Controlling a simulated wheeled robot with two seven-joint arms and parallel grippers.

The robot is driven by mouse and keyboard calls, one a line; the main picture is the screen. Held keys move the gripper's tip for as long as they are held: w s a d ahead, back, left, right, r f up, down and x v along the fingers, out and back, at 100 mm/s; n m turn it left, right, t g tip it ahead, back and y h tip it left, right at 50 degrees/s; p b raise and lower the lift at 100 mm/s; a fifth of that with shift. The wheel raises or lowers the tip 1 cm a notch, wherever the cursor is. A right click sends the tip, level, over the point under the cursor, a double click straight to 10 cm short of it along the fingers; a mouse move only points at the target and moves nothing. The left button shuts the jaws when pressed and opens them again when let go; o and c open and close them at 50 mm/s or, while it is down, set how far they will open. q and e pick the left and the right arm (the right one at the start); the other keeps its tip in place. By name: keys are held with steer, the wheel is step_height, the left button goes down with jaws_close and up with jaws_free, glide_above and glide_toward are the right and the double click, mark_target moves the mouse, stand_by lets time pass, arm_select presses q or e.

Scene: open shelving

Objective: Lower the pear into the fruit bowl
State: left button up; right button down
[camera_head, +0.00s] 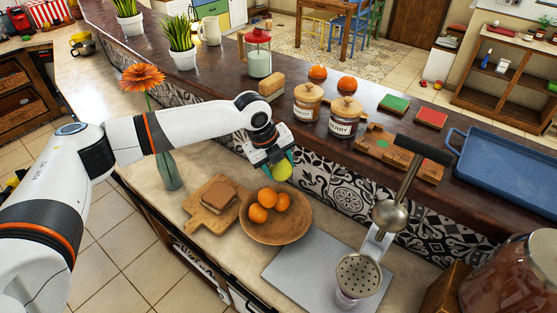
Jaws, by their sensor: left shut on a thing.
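The yellow-green pear (282,172) is between the fingers of my left gripper (273,163), which is shut on it. The gripper hides the pear's upper part. The wooden fruit bowl (268,232) stands on the lower counter and holds several oranges (267,197). In the picture the pear appears just above the bowl's upper right rim. I cannot tell the exact height between them. My right gripper does not show.
A cutting board with bread (205,210) lies left of the bowl, near a glass vase with an orange flower (143,78). A grey board (300,268) lies to the right. Jars (306,103) and a blue tray (500,170) stand on the raised ledge behind.

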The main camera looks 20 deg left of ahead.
arm_select(q)
step_height(320, 180, down, 9)
steer(key=b, duration=0.7)
steer(key=shift+f+b, duration=0.2)
steer(key=shift+b, duration=0.2)
steer(key=shift+f, duration=0.1)
steer(key=shift+f+b, duration=2.4)
steer(key=shift+f, duration=2.9)
steer(key=shift+f+b, duration=1.4)
steer(key=shift+f, duration=1.1)
